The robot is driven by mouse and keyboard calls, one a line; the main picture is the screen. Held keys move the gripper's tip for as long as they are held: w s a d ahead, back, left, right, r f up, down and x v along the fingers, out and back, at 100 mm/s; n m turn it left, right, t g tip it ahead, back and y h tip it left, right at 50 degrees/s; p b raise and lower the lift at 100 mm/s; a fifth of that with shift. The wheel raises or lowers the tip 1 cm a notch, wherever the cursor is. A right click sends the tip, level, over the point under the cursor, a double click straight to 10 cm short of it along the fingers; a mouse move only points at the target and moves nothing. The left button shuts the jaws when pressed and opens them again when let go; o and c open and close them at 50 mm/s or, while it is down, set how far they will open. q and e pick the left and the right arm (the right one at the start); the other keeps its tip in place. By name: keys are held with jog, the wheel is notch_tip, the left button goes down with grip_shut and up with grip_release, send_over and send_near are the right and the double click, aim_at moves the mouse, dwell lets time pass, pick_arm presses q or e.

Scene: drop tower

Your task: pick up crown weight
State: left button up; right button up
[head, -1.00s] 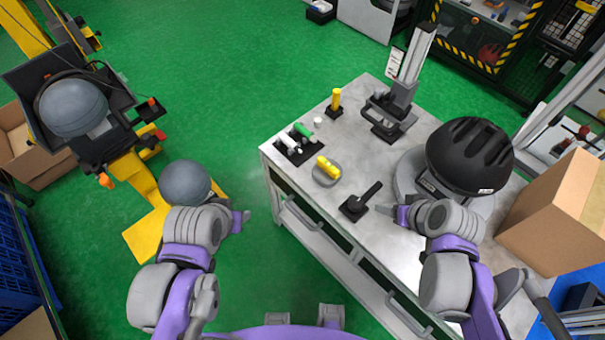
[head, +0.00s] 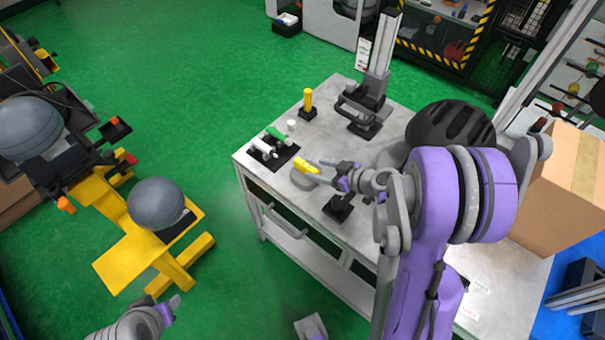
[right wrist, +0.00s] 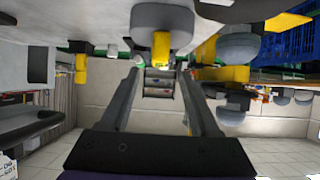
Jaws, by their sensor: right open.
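The crown weight appears to be the grey disc (head: 303,180) with a yellow handle (head: 306,166) on the bench, left of my right gripper. In the right wrist view its yellow handle (right wrist: 161,50) shows under the grey disc (right wrist: 162,18), as the picture is turned over. My right gripper (head: 335,174) is open with nothing held. Its fingertips (right wrist: 161,75) are on either side of the handle's line of sight; I cannot tell whether they touch it. My left gripper (head: 172,307) is low at the left, away from the bench, its jaws unclear.
A cardboard box (head: 560,190) stands right.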

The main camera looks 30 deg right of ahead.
aim_at(310, 167)
jog(key=x, duration=0.6)
jog(key=shift+w+f, duration=0.1)
jog(key=shift+f, duration=0.3)
grip_shut()
jog(key=shift+r, duration=0.1)
dwell(1.0)
